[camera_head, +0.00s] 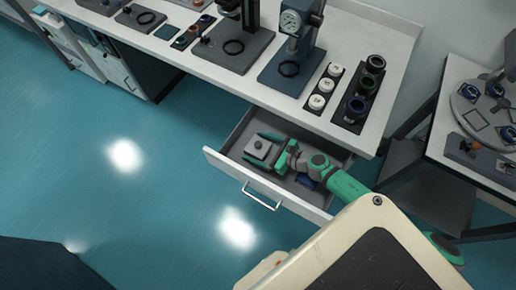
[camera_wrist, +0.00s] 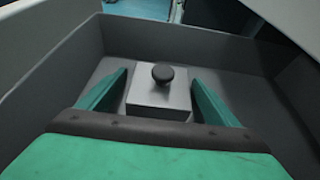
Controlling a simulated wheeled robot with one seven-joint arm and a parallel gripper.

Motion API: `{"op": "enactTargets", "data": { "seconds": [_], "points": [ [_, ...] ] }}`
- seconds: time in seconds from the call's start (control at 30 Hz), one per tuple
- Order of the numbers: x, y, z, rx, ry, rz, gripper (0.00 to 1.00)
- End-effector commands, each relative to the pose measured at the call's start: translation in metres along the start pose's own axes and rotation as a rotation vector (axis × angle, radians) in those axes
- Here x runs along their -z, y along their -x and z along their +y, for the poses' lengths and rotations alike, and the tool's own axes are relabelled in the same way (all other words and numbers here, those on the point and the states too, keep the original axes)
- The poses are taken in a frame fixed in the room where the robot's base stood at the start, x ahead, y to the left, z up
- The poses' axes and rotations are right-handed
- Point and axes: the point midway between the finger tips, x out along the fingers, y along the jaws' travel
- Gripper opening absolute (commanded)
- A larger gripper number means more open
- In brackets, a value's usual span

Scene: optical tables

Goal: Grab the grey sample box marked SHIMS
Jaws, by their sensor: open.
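A grey box with a dark round knob on top (camera_wrist: 158,97) sits in an open drawer, and its marking cannot be read. In the head view the grey box (camera_head: 257,149) is in the left part of the drawer (camera_head: 216,160). My gripper (camera_wrist: 160,92) is open inside the drawer, with one green finger on each side of the box. The fingers look apart from the box, with a gap on both sides. In the head view my gripper (camera_head: 264,147) reaches the box from the right. The near lower part of the box is hidden behind the gripper body.
The drawer walls (camera_wrist: 45,85) stand close around my gripper. A bluish item (camera_head: 305,181) lies in the drawer under my arm. The table above (camera_head: 335,130) carries instruments, white round pieces and dark cylinders. Another table (camera_head: 440,140) stands at the right. The floor at left is clear.

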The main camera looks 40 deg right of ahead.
Motion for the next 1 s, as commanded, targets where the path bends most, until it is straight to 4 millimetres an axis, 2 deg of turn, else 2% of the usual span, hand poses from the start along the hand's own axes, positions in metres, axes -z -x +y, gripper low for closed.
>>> {"op": "enactTargets", "data": {
  "seconds": [0.2, 0.27, 0.43, 0.47, 0.5, 0.77, 1.0],
  "points": [
    [0.000, -0.001, 0.000, 0.001, 0.000, 0.000, 0.84],
    [0.000, -0.001, 0.000, 0.001, 0.000, 0.000, 0.72],
    [0.000, -0.001, 0.000, 0.001, 0.000, 0.000, 0.33],
    [-0.001, -0.001, 0.000, 0.000, 0.000, -0.001, 0.33],
    [-0.001, -0.001, 0.000, 0.000, 0.000, -0.001, 0.28],
    [-0.002, 0.000, 0.000, 0.000, 0.000, -0.001, 0.28],
    [-0.018, 0.007, -0.001, 0.001, 0.002, 0.000, 0.28]
  ]
}}
